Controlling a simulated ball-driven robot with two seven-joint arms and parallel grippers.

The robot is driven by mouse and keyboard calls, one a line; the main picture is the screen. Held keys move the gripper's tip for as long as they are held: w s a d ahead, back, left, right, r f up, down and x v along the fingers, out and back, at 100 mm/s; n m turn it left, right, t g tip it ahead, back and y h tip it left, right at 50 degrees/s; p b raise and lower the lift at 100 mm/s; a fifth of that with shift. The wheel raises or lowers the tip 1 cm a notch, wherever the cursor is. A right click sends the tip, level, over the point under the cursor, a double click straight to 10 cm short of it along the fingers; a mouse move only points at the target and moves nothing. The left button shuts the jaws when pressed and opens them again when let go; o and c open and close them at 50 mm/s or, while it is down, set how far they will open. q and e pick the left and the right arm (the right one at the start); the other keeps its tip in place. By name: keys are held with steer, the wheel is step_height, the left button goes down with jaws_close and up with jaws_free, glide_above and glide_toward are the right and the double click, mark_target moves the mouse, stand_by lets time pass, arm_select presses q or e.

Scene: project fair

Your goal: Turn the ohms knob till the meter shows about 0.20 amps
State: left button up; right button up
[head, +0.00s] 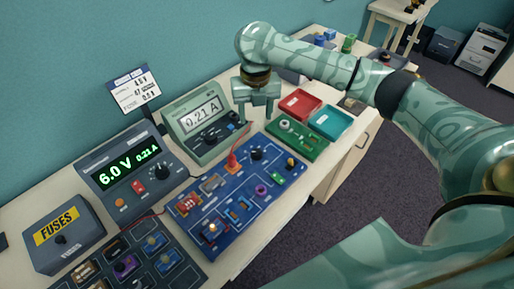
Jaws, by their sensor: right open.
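The meter (197,128) is a grey-green box whose display reads 0.21 A. The blue circuit board (222,222) lies in front of it, with a lit bulb (212,228) near its front edge. A black knob (257,154) at the board's far end looks like the ohms knob; its markings are too small to read. My right gripper (257,115) points down, open and empty, beside the meter and beyond the knob, apart from the knob. My left gripper is not in view.
A power supply (118,160) shows 6.0 V and 0.21 A. A red plug (232,161) stands up from the blue board near the knob. A green board (298,142), red tray (297,104) and teal tray (329,122) lie to the right. A fuses box (62,238) stands left.

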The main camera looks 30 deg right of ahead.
mark_target(257, 152)
steer(key=f+b, duration=0.2)
steer(key=f, duration=0.3)
steer(key=f+b, duration=0.2)
steer(key=f, duration=0.3)
steer(key=f+b, duration=0.2)
steer(key=f, duration=0.3)
steer(key=shift+w+d+f, duration=0.15)
steer(key=shift+d+f, duration=0.1)
steer(key=shift+f, duration=0.05)
steer(key=c, duration=1)
steer(key=m+p, duration=0.1)
steer(key=p, duration=0.3)
steer(key=shift+r, duration=0.4)
steer(key=shift+f+m+p, duration=0.15)
steer(key=shift+m+p, duration=0.15)
steer(key=shift+f, duration=0.25)
